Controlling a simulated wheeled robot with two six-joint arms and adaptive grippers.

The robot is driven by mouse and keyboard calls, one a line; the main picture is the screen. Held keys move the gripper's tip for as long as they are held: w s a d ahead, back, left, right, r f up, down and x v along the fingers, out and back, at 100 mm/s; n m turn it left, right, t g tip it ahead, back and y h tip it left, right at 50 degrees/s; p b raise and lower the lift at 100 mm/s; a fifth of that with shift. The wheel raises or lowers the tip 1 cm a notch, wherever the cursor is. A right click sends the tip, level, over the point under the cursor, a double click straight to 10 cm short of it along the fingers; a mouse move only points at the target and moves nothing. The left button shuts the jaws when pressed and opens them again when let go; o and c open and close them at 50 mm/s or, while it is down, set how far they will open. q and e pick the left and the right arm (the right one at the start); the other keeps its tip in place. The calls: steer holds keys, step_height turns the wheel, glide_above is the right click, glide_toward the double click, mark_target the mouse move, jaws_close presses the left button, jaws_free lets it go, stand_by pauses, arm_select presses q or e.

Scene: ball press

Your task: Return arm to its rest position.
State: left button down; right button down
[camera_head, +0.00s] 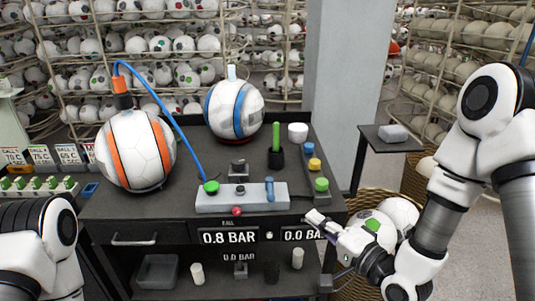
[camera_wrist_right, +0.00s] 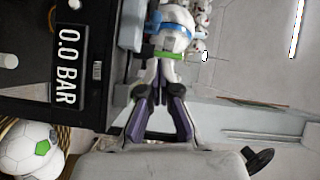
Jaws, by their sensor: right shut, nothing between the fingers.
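My right arm (camera_head: 440,200) comes in from the right in the head view and bends down to the front of the bench. Its gripper (camera_head: 318,219) is shut and empty, beside the right end of the bench's front edge and the right pressure display. In the right wrist view the gripper's fingers (camera_wrist_right: 160,65) come together at the tips, with a green cylinder (camera_wrist_right: 163,54) behind them. I cannot tell if the gripper touches the bench. Part of my left arm (camera_head: 40,245) shows at the lower left; its gripper is out of view.
The dark bench (camera_head: 110,205) holds an orange-striped ball (camera_head: 135,150), a blue-striped ball (camera_head: 235,108) and a grey control box (camera_head: 235,198). A blue hose (camera_head: 165,110) arches above it. A basket of balls (camera_head: 398,212) stands close by my right gripper. A side shelf (camera_head: 378,145) stands behind.

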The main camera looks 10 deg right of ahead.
steer(key=s+f+n+g+h, duration=0.15)
steer(key=s+f+g, duration=0.35)
steer(key=f, duration=0.8)
steer(key=s+f+n+g+h, duration=0.1)
steer(key=s+f+g+h, duration=0.15)
steer(key=s+f, duration=0.75)
steer(key=s+d+f+n+g+h, duration=0.3)
steer(key=s+d+f+n+g, duration=0.1)
steer(key=s+f+n+g, duration=0.4)
steer(key=shift+s+d+f+h, duration=0.3)
steer(key=shift+s+d+f, duration=0.1)
steer(key=shift+s+f, duration=0.5)
